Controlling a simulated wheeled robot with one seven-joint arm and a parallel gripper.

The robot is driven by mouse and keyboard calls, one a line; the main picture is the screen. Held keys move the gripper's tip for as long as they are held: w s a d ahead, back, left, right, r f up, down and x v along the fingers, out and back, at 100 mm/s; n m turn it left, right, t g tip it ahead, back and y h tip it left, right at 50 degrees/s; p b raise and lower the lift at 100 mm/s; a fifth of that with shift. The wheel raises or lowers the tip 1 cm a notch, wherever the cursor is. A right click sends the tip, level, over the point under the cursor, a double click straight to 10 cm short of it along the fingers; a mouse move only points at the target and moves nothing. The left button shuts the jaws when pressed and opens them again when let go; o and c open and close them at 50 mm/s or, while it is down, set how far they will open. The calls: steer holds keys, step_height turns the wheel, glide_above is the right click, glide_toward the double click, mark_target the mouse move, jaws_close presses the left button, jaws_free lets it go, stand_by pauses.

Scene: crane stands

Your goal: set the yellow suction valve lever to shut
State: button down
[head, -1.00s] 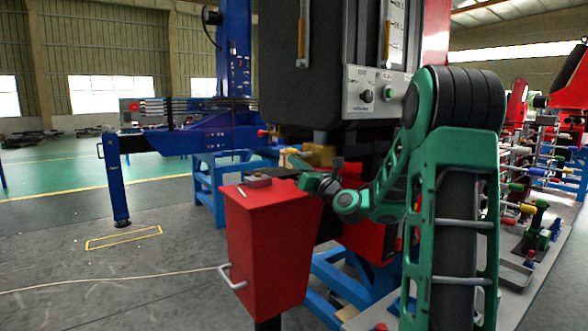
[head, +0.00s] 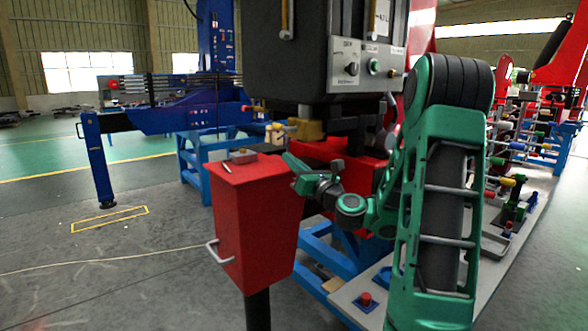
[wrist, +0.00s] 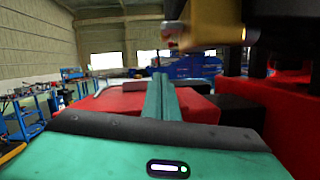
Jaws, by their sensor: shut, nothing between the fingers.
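The yellow-brass valve (head: 309,129) sits under the black cabinet, with a small yellow piece sticking out to its left. In the wrist view the yellow valve body (wrist: 214,25) is at the top, above and right of my fingers, with a small pale end at its left side. I cannot tell which part is the lever or how it is set. My gripper (head: 287,158) is just below and left of the valve, by the red box's upper right edge. Its teal fingers (wrist: 160,82) are closed together, empty, and apart from the valve.
A red box (head: 255,205) on a post stands below and left of my gripper, a small object on its top. The black cabinet (head: 312,55) with knobs hangs above. Red parts lie close at right in the wrist view. Open floor is at left.

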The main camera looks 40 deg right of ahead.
steer(key=shift+v, duration=1.55)
